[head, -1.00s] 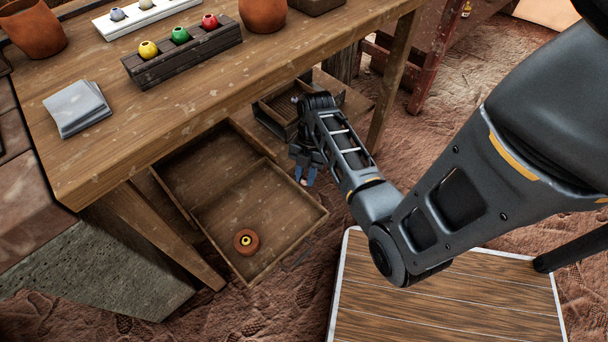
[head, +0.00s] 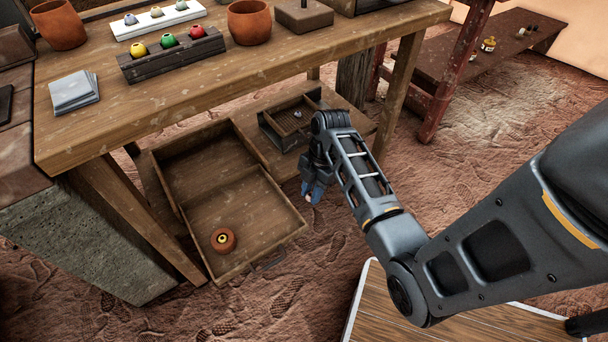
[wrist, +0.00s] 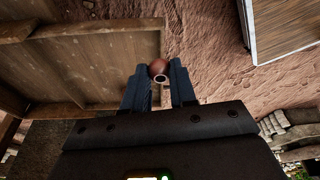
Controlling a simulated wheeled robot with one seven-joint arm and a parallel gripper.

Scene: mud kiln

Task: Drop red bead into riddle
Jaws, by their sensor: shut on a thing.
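My gripper (wrist: 158,88) is shut on a small reddish-brown bead (wrist: 158,67) with a pale ring on its near side. In the head view my gripper (head: 309,193) hangs low, just right of the open drawer, with the bead only a small pinkish spot at its tips. A dark wooden box with a mesh-like floor (head: 272,138), which looks like the riddle, stands on the low shelf behind my gripper. A small silvery thing (head: 297,113) shows in it. My arm hides its right side. Another red bead (head: 197,32) sits in the dark rack on the table.
The dark rack (head: 170,65) also holds yellow and green beads. A white rack (head: 130,31), clay pots (head: 250,21) and grey sheets (head: 74,91) stand above. A table leg (head: 396,90) rises right of the shelf.

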